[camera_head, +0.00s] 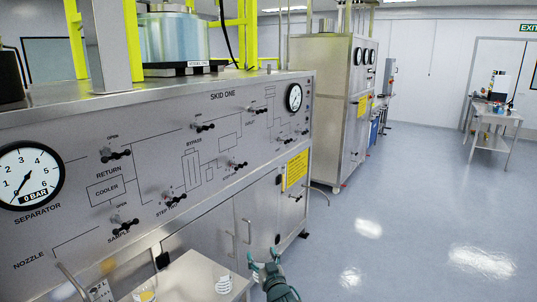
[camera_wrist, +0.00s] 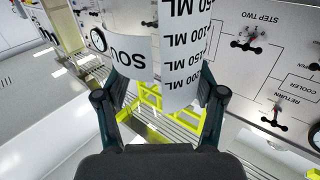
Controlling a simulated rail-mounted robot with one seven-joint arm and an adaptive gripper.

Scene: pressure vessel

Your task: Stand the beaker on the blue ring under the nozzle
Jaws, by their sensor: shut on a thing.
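My gripper (camera_wrist: 160,100) is shut on a clear beaker (camera_wrist: 182,60) in the wrist view. The beaker's white label strips show black ML graduations and part of a word starting "SOU". Its clear wall is hard to make out. In the head view my gripper (camera_head: 266,268) is at the bottom edge, in front of the cabinet doors. A white striped patch just left of it looks like the beaker's print. The NOZZLE marking (camera_head: 28,260) is on the panel at the lower left. I cannot make out the blue ring or the nozzle's tip.
A steel shelf (camera_head: 192,278) juts from the skid at the bottom, left of my gripper. The skid panel (camera_head: 150,155) carries several valve handles and a round gauge (camera_head: 28,176). Open blue floor (camera_head: 410,230) lies to the right. A side table (camera_head: 495,118) stands far back.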

